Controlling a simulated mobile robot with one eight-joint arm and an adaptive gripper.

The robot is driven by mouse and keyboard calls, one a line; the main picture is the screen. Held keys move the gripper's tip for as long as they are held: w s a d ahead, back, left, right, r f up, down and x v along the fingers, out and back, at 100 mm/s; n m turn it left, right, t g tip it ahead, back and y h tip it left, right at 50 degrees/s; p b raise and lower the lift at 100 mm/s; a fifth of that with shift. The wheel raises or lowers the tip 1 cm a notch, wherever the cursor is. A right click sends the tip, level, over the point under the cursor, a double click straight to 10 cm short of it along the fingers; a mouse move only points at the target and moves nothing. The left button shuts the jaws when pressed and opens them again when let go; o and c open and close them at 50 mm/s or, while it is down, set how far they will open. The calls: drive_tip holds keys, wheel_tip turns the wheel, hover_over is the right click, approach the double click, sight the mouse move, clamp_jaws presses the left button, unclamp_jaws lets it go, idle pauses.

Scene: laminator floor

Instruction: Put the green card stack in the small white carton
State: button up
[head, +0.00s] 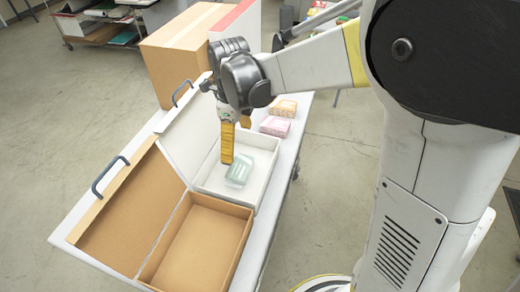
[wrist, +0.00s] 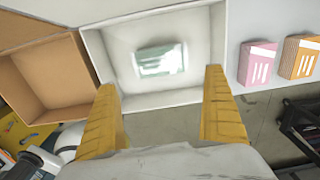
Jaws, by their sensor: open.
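The green card stack (head: 239,170) lies inside the small white carton (head: 268,159). In the wrist view the green card stack (wrist: 161,60) lies flat on the floor of the white carton (wrist: 91,43), apart from its walls. My gripper (head: 236,143) points down over the carton. Its yellow fingers stand wide apart in the wrist view (wrist: 165,105), with nothing between them. The stack is beyond the fingertips there. The carton's lid (head: 187,128) stands open on its left side.
A brown carton (head: 246,213) with an open lid adjoins the white one. Pink (head: 274,126) and orange (head: 284,108) card stacks lie on the white table beyond it. A large cardboard box (head: 172,60) stands at the table's far end.

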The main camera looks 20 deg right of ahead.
drive_tip(key=s+d+r+n+t, duration=0.3)
drive_tip(key=s+n, duration=0.4)
drive_tip(key=n, duration=0.5)
drive_tip(key=s+d+r+n+t, duration=0.4)
drive_tip(key=s+d+n, duration=0.4)
drive_tip(key=n, duration=0.4)
drive_tip(key=shift+s+r+n, duration=0.15)
drive_tip(key=shift+r+n, duration=0.15)
drive_tip(key=shift+r, duration=0.15)
